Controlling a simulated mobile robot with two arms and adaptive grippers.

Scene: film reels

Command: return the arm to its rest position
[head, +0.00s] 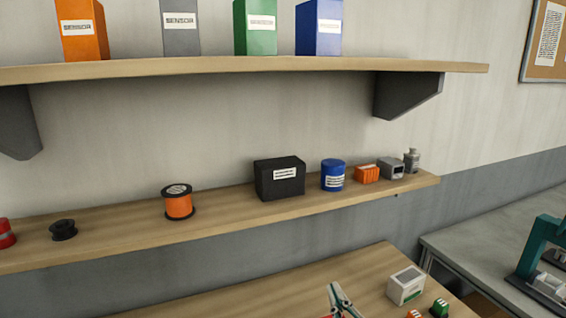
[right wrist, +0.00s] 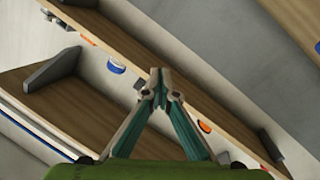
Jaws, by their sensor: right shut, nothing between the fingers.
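My right gripper (head: 341,298) shows at the bottom edge of the head view, over the wooden table (head: 290,295) and below the shelves. It is shut and empty. In the right wrist view its fingers (right wrist: 158,78) meet at their tips, with tilted wooden shelving behind them. An orange film reel with black rims (head: 179,203) stands on the lower shelf. A small black reel (head: 63,230) and a red reel (head: 5,234), cut by the frame edge, are to its left. The gripper is apart from all of them. My left gripper is in neither view.
The lower shelf (head: 120,231) also holds a black box (head: 280,178), a blue can (head: 333,175) and several small items. Coloured binders stand on the upper shelf (head: 330,67). A white box (head: 406,285) and small green and orange pieces lie on the table, right of the gripper.

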